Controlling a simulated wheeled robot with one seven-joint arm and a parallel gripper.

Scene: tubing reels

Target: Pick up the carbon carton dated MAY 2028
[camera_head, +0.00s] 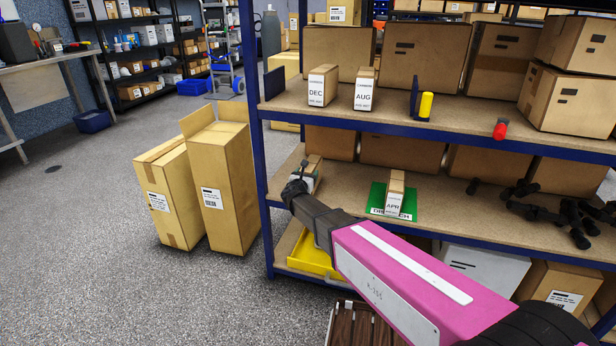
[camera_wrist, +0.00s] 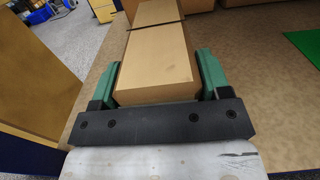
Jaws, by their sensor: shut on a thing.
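My gripper (camera_head: 302,184) is at the left end of the middle shelf. It is shut on a small brown carton (camera_head: 315,161), whose white front is mostly hidden by the gripper, so its date cannot be read. In the wrist view, the green fingers of my gripper (camera_wrist: 159,72) press both sides of the carton (camera_wrist: 154,62). A dark line crosses its far part, and I cannot tell if a second carton stands behind. Similar cartons marked DEC (camera_head: 316,92) and AUG (camera_head: 364,95) stand on the shelf above. One marked APR (camera_head: 394,203) stands on a green mat (camera_head: 410,208).
A blue rack post (camera_head: 255,120) rises just left of my gripper. Large brown boxes (camera_head: 385,151) line the back of the shelf. Dark fittings (camera_head: 575,222) lie at its right. A yellow tray (camera_head: 309,256) sits below. Tall cartons (camera_head: 222,172) stand on the floor at left.

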